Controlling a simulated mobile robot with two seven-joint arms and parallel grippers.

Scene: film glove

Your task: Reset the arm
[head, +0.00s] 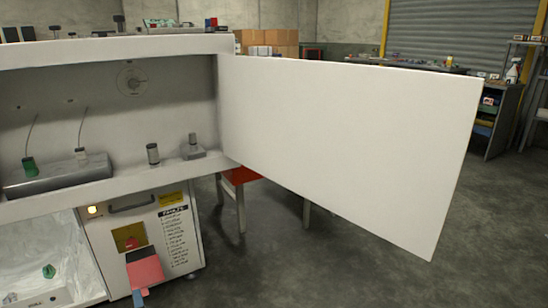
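Neither of my arms nor grippers shows in the head view. A large white cabinet (120,48) stands at the left with its front open. A wide flat white panel (345,140) extends from the cabinet's right side out over the floor, like an open door. Inside the cabinet, a grey block (60,175) carries a green-based thin stalk (29,166) and a second stalk. A small dark-topped cylinder (153,154) and a small grey fixture (194,148) stand to its right.
Below the cabinet, a front panel has a lit lamp (93,211), a handle (132,204) and a printed label (174,238). A pink-red piece (146,272) sticks out below it. A red-topped table (243,176) stands behind the panel. Grey floor (330,270) is open in front.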

